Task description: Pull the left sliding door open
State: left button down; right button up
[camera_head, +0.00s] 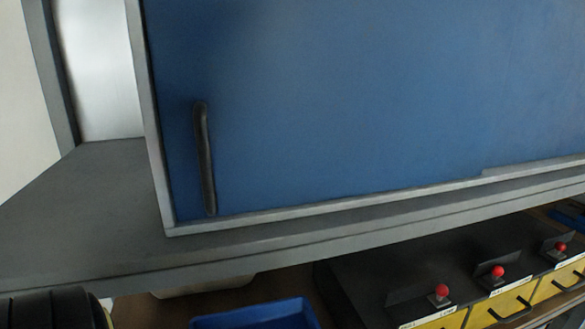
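The left sliding door (330,95) is a large blue panel filling the upper middle and right of the head view. A dark vertical bar handle (205,158) sits near its left edge. The door's left edge lies against the grey cabinet frame (151,120), with no gap showing there. Neither of my grippers is in view, and nothing touches the handle. The right end of the door is not clearly visible.
A grey ledge (75,215) runs under the cabinet. Below it are a blue bin (262,316) and a dark unit with yellow drawers (505,304) and red knobs (442,290). A black ribbed object (50,309) is at the lower left.

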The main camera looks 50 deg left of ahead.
aim_at(262, 105)
jog(key=z, duration=0.15)
jog(key=k, duration=1.05)
jog(key=u, duration=1.6)
